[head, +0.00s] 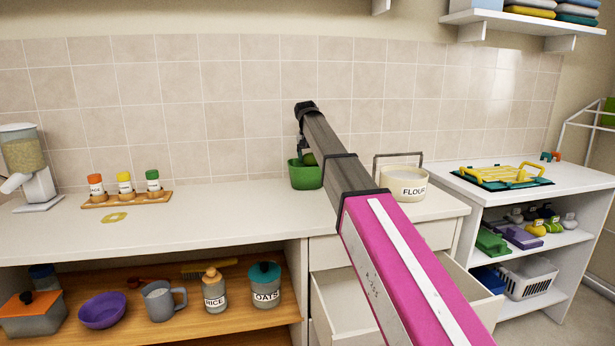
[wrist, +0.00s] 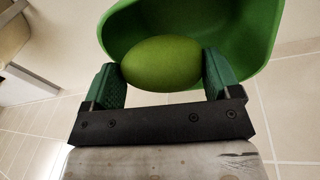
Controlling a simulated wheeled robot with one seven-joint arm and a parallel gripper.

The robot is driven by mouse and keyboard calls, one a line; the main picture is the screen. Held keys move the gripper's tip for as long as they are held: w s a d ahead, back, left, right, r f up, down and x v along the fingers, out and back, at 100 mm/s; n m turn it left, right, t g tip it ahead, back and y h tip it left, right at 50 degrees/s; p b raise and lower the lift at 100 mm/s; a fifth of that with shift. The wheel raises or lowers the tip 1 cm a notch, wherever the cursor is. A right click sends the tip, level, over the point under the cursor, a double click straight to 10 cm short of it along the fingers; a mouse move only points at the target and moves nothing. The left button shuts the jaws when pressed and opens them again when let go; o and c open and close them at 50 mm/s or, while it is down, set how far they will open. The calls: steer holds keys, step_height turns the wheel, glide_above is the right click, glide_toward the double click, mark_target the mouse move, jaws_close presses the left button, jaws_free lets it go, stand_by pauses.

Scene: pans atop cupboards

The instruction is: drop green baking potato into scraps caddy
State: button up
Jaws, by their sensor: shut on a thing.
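The green baking potato (wrist: 162,63) sits between the two green finger pads of my gripper (wrist: 162,75) in the wrist view, and both pads touch it. In the head view a small part of the potato (head: 309,159) shows at the rim of the green scraps caddy (head: 305,177). The caddy stands on the counter in front of the tiled wall. In the wrist view the open caddy (wrist: 258,25) lies behind the potato. My gripper is at the caddy's opening, mostly hidden behind my arm in the head view. I cannot tell how far the potato is inside the rim.
A flour tub (head: 404,184) with a raised handle stands right of the caddy. A spice rack (head: 126,199) and a yellow item (head: 114,217) lie to the left. An open drawer (head: 345,295) is below the counter.

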steer(key=o, duration=0.8)
steer(key=shift+r, duration=0.1)
steer(key=r, duration=0.3)
steer(key=a+r, duration=0.1)
steer(key=r, duration=0.3)
steer(key=s+r, duration=0.1)
steer(key=r, duration=0.2)
steer(key=shift+a+r, duration=0.25)
